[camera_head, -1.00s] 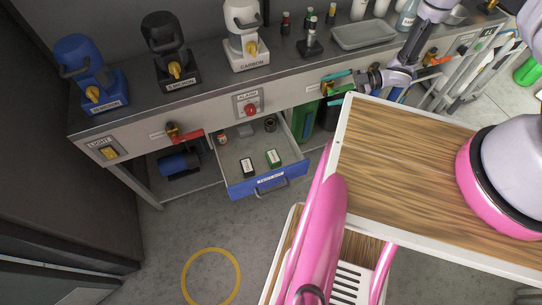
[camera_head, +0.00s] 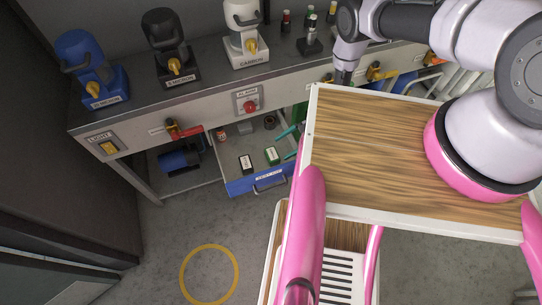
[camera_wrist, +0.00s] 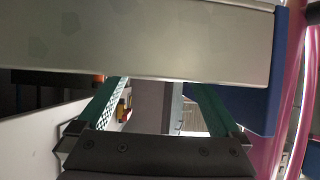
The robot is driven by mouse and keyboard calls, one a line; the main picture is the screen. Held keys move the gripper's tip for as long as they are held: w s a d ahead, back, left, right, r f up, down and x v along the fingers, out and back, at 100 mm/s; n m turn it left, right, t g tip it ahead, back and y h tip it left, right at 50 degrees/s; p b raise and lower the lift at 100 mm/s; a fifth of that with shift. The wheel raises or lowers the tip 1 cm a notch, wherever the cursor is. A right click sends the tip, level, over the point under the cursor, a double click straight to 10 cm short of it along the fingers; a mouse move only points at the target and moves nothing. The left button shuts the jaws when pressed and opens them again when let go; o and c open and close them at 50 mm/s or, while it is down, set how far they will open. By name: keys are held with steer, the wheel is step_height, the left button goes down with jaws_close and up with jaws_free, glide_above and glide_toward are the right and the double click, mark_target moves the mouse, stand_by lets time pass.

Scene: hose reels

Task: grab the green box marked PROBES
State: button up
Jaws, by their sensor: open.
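The green box (camera_head: 271,155) with a white label lies in the open drawer (camera_head: 232,170), towards its right side; its lettering is too small to read. My gripper (camera_head: 281,147) is at the drawer's right side, close to the green box, with its teal fingers apart and partly hidden by my deck. In the wrist view, my gripper (camera_wrist: 158,85) is open with nothing between the fingers. A pale drawer panel (camera_wrist: 140,35) with a blue front edge fills the top of that view. The green box does not show there.
A black box (camera_head: 247,163) with a white label lies left of the green box. Small items sit at the drawer's back. The blue drawer front (camera_head: 250,184) has a handle. A yellow ring (camera_head: 210,274) marks the open floor.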

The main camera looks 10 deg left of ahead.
mark_target(273, 153)
steer(key=x, duration=0.6)
steer(key=shift+a+f, duration=0.15)
steer(key=shift+f, duration=0.05)
steer(key=c, duration=1.1)
steer(key=shift+c, duration=0.2)
steer(key=shift+r, duration=0.15)
